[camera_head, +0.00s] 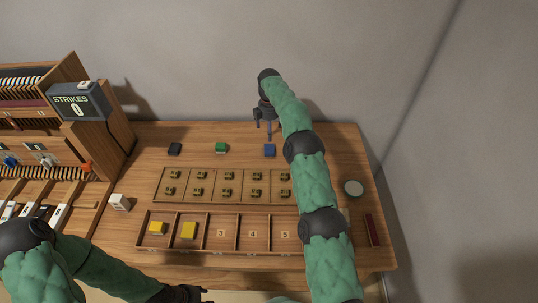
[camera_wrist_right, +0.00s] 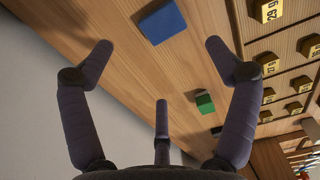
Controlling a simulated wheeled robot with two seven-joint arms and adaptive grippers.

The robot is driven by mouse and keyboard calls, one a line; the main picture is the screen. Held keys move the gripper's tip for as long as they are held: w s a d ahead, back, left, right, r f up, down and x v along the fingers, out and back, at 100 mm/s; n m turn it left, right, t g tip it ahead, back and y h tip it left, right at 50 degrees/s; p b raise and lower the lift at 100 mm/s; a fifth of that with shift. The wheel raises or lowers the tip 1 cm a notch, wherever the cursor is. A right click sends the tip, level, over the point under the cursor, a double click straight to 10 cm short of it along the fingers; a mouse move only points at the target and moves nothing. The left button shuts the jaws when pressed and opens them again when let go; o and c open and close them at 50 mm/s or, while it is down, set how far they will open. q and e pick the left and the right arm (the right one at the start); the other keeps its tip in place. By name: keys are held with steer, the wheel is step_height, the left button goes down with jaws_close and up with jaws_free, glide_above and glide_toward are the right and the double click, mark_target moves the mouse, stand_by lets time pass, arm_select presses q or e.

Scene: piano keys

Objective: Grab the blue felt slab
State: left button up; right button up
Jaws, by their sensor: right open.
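The blue felt slab (camera_head: 269,150) lies flat on the wooden table behind the tray of small weights. It also shows at the top of the right wrist view (camera_wrist_right: 163,22), just beyond the spread fingers. My right gripper (camera_head: 264,128) is open and empty above the back of the table, close behind the slab and apart from it. In the wrist view its fingers (camera_wrist_right: 160,60) are wide apart with bare wood between them. My left gripper (camera_head: 187,293) is at the bottom edge, partly cut off, away from the slab; its fingers are unclear.
A green block (camera_head: 221,148) and a black block (camera_head: 174,149) lie left of the slab. A weight tray (camera_head: 157,184) and a numbered tray (camera_head: 220,248) holding yellow blocks (camera_head: 189,231) are in front. A round disc (camera_head: 353,188) is right; the piano mechanism (camera_head: 108,120) is left.

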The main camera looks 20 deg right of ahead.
steer(key=b, duration=0.1)
glide_above(269, 148)
step_height(269, 148, down, 6)
steer(key=shift+w+d+r, duration=0.15)
steer(key=shift+r, duration=0.05)
step_height(269, 148, down, 5)
steer(key=shift+f+b, duration=0.1)
steer(key=shift+b, duration=0.95)
steer(key=shift+s, duration=0.2)
steer(key=c, duration=1.1)
